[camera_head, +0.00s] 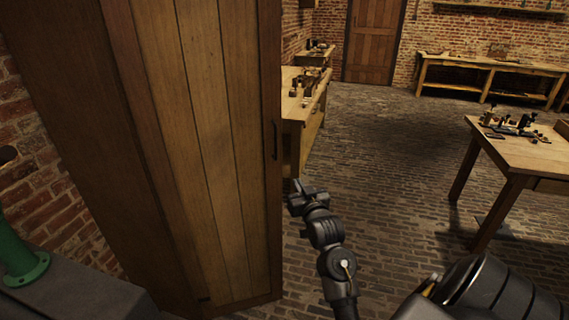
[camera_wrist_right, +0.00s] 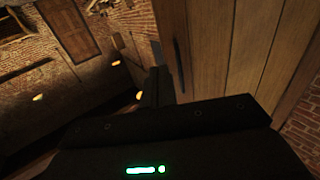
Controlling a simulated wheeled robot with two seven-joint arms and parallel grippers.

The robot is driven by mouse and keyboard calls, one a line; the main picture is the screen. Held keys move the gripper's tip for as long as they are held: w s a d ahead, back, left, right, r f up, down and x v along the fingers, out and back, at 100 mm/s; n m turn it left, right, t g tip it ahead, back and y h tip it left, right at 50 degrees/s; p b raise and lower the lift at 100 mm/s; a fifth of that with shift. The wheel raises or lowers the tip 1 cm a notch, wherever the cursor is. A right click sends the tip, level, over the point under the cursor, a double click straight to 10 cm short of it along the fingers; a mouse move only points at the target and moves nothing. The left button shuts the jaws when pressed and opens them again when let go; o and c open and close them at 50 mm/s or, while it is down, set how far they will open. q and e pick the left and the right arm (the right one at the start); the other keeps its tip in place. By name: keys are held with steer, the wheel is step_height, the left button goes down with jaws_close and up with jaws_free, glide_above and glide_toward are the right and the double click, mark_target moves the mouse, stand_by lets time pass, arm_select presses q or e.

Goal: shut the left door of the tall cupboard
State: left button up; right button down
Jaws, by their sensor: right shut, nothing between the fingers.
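The tall cupboard (camera_head: 60,110) fills the left of the head view, its dark side panel on the left. A plank door (camera_head: 215,130) with a dark upright handle (camera_head: 275,140) near its right edge stands to the right of that panel. No second door shows beyond it, and I cannot tell how far this door stands open. My right gripper (camera_head: 306,194) is shut and empty, just right of the door's free edge and below the handle. In the right wrist view the door (camera_wrist_right: 240,50) and handle (camera_wrist_right: 178,66) lie beyond the dark gripper (camera_wrist_right: 152,88). My left gripper is out of view.
A workbench (camera_head: 312,100) with small items stands behind the door edge. A table (camera_head: 525,160) with tools is at the right. A long bench (camera_head: 490,64) lines the far brick wall. A green metal thing (camera_head: 22,262) stands at lower left. The brick floor between is open.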

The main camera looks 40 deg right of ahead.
steer(key=p+x, duration=0.3)
steer(key=x, duration=1.1)
steer(key=shift+p, duration=0.3)
